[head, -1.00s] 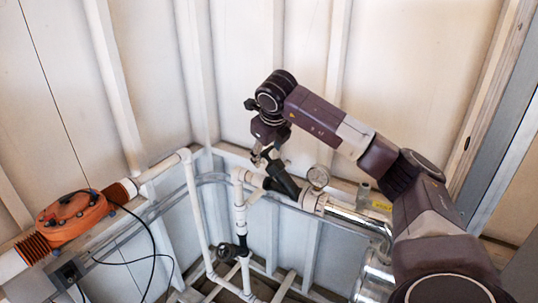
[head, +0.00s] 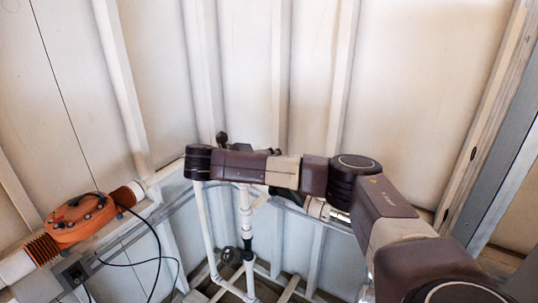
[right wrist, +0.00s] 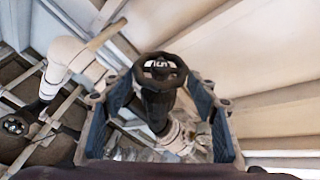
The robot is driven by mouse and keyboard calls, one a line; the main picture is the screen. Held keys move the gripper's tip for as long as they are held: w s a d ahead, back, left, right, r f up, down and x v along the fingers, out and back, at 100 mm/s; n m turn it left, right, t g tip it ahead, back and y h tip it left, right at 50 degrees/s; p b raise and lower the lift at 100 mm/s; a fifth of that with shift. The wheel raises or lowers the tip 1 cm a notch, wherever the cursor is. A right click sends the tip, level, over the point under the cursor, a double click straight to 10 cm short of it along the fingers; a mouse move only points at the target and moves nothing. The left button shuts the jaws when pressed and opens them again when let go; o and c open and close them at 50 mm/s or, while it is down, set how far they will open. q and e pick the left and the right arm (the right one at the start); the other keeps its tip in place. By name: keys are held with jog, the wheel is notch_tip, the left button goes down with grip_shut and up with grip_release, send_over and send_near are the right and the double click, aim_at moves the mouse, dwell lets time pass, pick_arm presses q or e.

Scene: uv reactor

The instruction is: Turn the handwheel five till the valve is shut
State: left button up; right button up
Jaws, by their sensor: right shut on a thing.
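A black handwheel (right wrist: 160,70) with a pale mark on its hub sits in the middle of the right wrist view, on a dark valve body joined to pale pipe. The mark is too small to read surely. The fingers of my right gripper (right wrist: 158,88) stand on both sides of this wheel, shut on it. In the head view my right arm lies across the pipework and hides this wheel and most of the gripper. My left gripper is not in view.
A second dark handwheel (head: 230,254) sits lower on the white pipes; it also shows in the right wrist view (right wrist: 16,126). An orange unit (head: 80,220) with black cables is at left. Pale ribbed walls (head: 420,90) close in behind the pipes.

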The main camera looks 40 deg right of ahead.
jog(key=shift+w+a+r+m+g+h+p, duration=0.1)
jog(key=shift+w+m+g+h+p, duration=0.05)
jog(key=shift+m+g+h+p, duration=0.35)
jog(key=shift+w+r+m+g+h+p, duration=0.1)
jog(key=shift+m+g+h+p, duration=0.15)
jog(key=shift+p, duration=0.35)
jog(key=shift+w+f+m+g+h, duration=0.1)
jog(key=shift+f+m+g+h, duration=0.15)
jog(key=shift+m+g+h, duration=0.15)
jog(key=shift+f+m+g+h, duration=0.1)
jog(key=shift+m+g+h, duration=0.15)
jog(key=shift+m+g, duration=0.1)
jog(key=shift+w+f+m+g+h+b, duration=0.1)
jog(key=shift+f+m+g+h+b, duration=0.15)
jog(key=shift+m+g+b, duration=0.2)
jog(key=shift+w+f+m+g+h+b, duration=0.1)
jog(key=shift+m+g+h+b, duration=0.15)
jog(key=shift+m+g+b, duration=0.15)
jog(key=m+g+b, duration=0.1)
jog(key=b, duration=0.2)
jog(key=shift+f+m+g+h, duration=0.2)
jog(key=shift+m+g+h, duration=0.15)
jog(key=shift+h, duration=0.05)
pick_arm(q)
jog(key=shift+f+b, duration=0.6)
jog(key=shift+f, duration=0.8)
pick_arm(e)
jog(key=shift+w+g, duration=0.1)
jog(key=shift+g, duration=0.2)
